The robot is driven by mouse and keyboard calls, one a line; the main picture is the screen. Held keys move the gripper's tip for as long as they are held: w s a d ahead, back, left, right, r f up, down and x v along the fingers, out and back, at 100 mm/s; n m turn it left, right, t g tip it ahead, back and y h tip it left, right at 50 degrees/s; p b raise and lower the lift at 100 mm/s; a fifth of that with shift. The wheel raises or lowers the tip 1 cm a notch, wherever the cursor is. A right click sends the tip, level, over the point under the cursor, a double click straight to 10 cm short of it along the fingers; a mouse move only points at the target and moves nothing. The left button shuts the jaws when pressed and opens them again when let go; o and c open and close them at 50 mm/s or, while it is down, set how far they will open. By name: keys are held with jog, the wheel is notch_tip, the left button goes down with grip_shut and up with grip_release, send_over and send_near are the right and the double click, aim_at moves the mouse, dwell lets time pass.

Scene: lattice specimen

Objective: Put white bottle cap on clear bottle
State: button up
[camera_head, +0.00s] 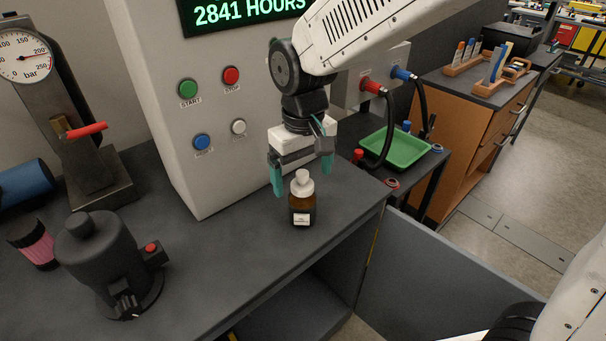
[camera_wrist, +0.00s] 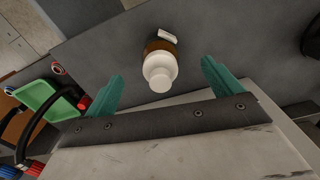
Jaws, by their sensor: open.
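A small amber-brown bottle (camera_head: 301,203) with a white label stands upright near the front edge of the dark bench. A white cap (camera_head: 302,184) with a narrower round top sits on its neck. No clear bottle shows in either view. My gripper (camera_head: 302,176) is open, its teal fingers apart above the bench on either side of the cap. In the wrist view, the white cap (camera_wrist: 160,70) lies between the open fingers, apart from both, and hides most of the brown bottle (camera_wrist: 161,45).
A grey panel (camera_head: 215,110) with coloured buttons stands behind the bottle. A black cylindrical device (camera_head: 105,258) is at the left on the bench. A green tray (camera_head: 395,148) and black hoses are at the right. Bare bench lies left of the bottle.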

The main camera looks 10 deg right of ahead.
aim_at(303, 174)
jog(key=shift+r, duration=2.1)
notch_tip(303, 174, up, 8)
jog(key=shift+f, duration=0.1)
